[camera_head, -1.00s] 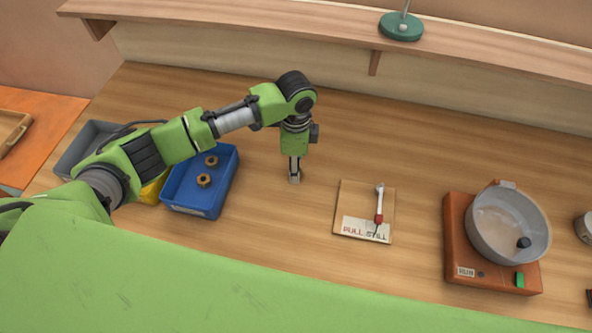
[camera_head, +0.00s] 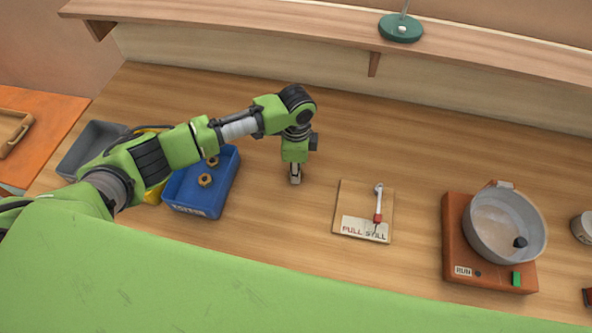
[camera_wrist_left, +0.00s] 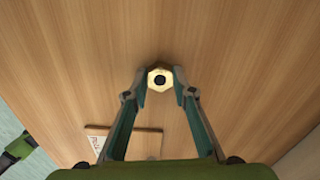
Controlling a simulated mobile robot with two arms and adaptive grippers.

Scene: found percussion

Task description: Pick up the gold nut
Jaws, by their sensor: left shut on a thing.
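The gold nut (camera_wrist_left: 159,78) is a hexagon with a dark hole, seen in the left wrist view. It sits between the two fingertips of my left gripper (camera_wrist_left: 159,85), which are shut on it. In the head view my left gripper (camera_head: 295,178) points down at the wooden table, left of the board with the switch. The nut is hidden there, and I cannot tell whether it touches the table. My right gripper is not in view.
A blue bin (camera_head: 203,206) with brown nuts (camera_head: 205,180) stands left of my gripper, beside a grey bin (camera_head: 85,150). An orange machine (camera_head: 490,275) with a grey bowl (camera_head: 506,222) stands farther right.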

